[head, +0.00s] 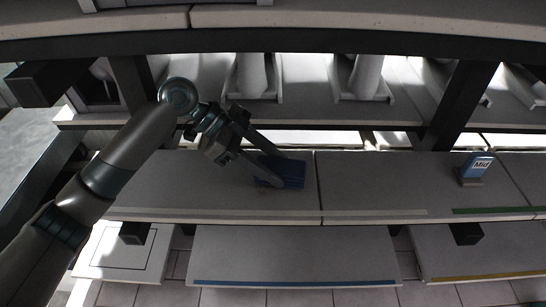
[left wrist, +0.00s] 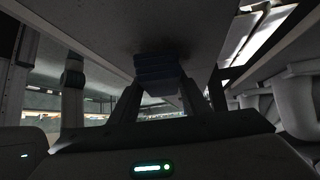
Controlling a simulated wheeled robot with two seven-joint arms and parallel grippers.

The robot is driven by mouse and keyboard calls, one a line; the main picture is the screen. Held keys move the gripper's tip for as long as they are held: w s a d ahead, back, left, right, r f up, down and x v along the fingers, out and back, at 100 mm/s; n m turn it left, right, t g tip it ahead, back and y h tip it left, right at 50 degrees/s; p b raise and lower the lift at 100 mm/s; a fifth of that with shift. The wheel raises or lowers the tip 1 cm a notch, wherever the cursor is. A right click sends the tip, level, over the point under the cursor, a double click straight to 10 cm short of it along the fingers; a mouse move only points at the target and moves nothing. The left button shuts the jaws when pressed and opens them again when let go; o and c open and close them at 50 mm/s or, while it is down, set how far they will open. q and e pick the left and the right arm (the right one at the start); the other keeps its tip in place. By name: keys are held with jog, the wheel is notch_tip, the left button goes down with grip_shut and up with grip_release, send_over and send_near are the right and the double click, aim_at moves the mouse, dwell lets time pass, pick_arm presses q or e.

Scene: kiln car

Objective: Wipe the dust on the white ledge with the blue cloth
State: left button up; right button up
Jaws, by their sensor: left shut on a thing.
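The blue cloth (head: 291,174) is between the fingers of my left gripper (head: 272,168), over the middle ledge. This ledge (head: 180,180) is a grey-white slab with a pale strip (head: 270,213) along its front edge. In the left wrist view the cloth (left wrist: 157,72) shows as a dark blue folded block between the fingertips (left wrist: 155,90), against or very close to the ledge surface (left wrist: 100,30); I cannot tell for sure that it touches. A faint darker smudge, perhaps dust, lies by the cloth's front edge. My right gripper is not in view.
A blue "Mid" sign (head: 476,168) stands on the ledge farther right, past a slab joint. A dark post (head: 464,100) and pale ware on the shelf behind (head: 360,76) limit room at the back. A lower shelf with a blue strip (head: 295,283) lies in front.

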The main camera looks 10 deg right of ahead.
pick_arm(q)
jog(key=shift+s+a+r+p, duration=0.15)
jog(key=shift+s+p, duration=0.15)
jog(key=shift+s, duration=0.65)
jog(key=shift+s+a+f+p, duration=0.15)
jog(key=shift+s+p, duration=0.15)
jog(key=shift+s, duration=0.7)
jog(key=shift+s+a+r+p, duration=0.15)
jog(key=shift+s+p, duration=0.15)
jog(key=shift+s, duration=0.65)
jog(key=shift+f+b, duration=0.6)
jog(key=shift+f, duration=0.45)
jog(key=shift+w+d+b, duration=0.25)
jog(key=shift+w, duration=0.85)
jog(key=shift+w+d+b, duration=0.2)
jog(key=shift+w+b, duration=0.05)
jog(key=shift+w, duration=0.85)
jog(key=shift+w+d+b, duration=0.25)
jog(key=shift+w+b, duration=0.1)
jog(key=shift+w, duration=0.75)
jog(key=shift+w+d+b, duration=0.2)
jog(key=shift+w+b, duration=0.1)
jog(key=shift+w, duration=0.75)
jog(key=shift+w, duration=0.15)
